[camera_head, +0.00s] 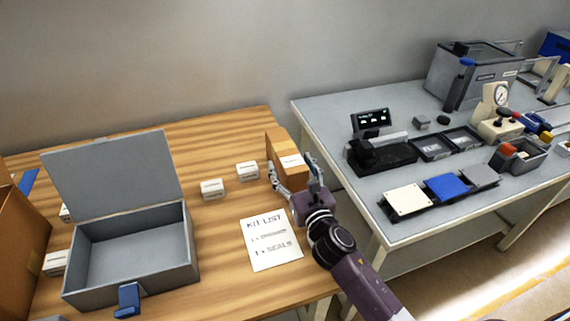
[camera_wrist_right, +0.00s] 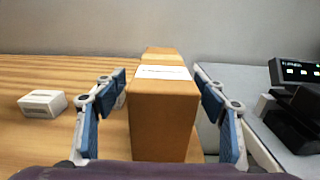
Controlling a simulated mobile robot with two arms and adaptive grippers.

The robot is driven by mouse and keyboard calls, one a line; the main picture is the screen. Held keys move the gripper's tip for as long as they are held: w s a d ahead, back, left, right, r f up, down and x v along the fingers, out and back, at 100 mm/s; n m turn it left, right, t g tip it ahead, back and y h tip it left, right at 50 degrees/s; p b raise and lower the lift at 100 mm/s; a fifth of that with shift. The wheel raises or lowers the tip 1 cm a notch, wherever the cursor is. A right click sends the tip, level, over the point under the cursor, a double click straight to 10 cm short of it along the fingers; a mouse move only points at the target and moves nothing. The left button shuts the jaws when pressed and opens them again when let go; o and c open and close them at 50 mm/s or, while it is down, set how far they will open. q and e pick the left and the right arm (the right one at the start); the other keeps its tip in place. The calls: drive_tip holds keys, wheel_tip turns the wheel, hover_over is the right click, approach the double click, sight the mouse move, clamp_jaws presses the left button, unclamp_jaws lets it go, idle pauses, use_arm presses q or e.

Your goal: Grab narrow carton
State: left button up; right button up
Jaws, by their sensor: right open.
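The narrow carton (camera_head: 290,168) is a tall brown box with a white label on top. It stands on the wooden table near its right edge. In the right wrist view the carton (camera_wrist_right: 163,120) fills the middle, between the two fingers. My right gripper (camera_head: 293,172) is open, with one finger on each side of the carton; it also shows in the right wrist view (camera_wrist_right: 161,88). A gap shows on the left side; on the right the finger is close, and contact cannot be told. My left gripper is not in view.
Small white boxes (camera_head: 212,189) (camera_head: 247,171) stand left of the carton. A kit list sheet (camera_head: 270,240) lies in front. An open grey box (camera_head: 185,243) is at left. A grey table (camera_head: 340,130) with devices and trays stands to the right.

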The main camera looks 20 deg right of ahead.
sight(285, 148)
drive_tip(key=w, duration=0.2)
drive_tip(key=w+b, duration=0.1)
drive_tip(key=w, duration=0.2)
drive_tip(key=shift+w+r, duration=0.2)
drive_tip(key=shift+w, duration=0.1)
drive_tip(key=shift+s, duration=0.1)
drive_tip(key=shift+c, duration=0.2)
drive_tip(key=c, duration=1.5)
drive_tip(key=shift+r, duration=0.15)
drive_tip(key=shift+c, duration=0.9)
